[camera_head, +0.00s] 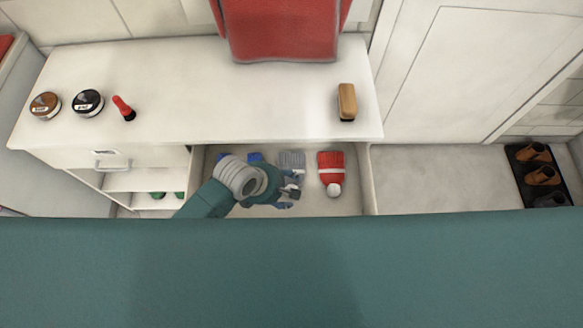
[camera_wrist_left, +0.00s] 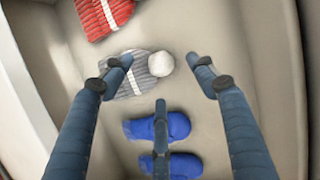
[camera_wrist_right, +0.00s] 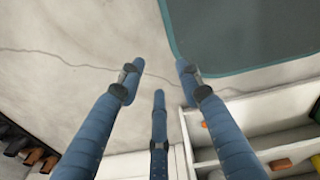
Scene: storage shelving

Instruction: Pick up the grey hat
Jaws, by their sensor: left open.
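The grey hat (camera_head: 291,158) lies in the open drawer, partly hidden by my left gripper in the head view. In the left wrist view the grey hat (camera_wrist_left: 130,76) shows a white stripe and a white pompom. My left gripper (camera_head: 290,190) is over the drawer at its front side. In the left wrist view its fingers (camera_wrist_left: 163,75) are spread, with the hat beyond and between the tips; no grip on it shows. My right gripper (camera_wrist_right: 158,75) is seen only in the right wrist view, fingers spread and empty, over the floor.
A red hat (camera_head: 331,172) lies right of the grey hat, and blue slippers (camera_wrist_left: 160,127) lie on its other side. The drawer's right wall (camera_head: 366,180) is close by. The cabinet top (camera_head: 230,105) overhangs behind, holding a brush (camera_head: 347,101) and tins (camera_head: 88,102).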

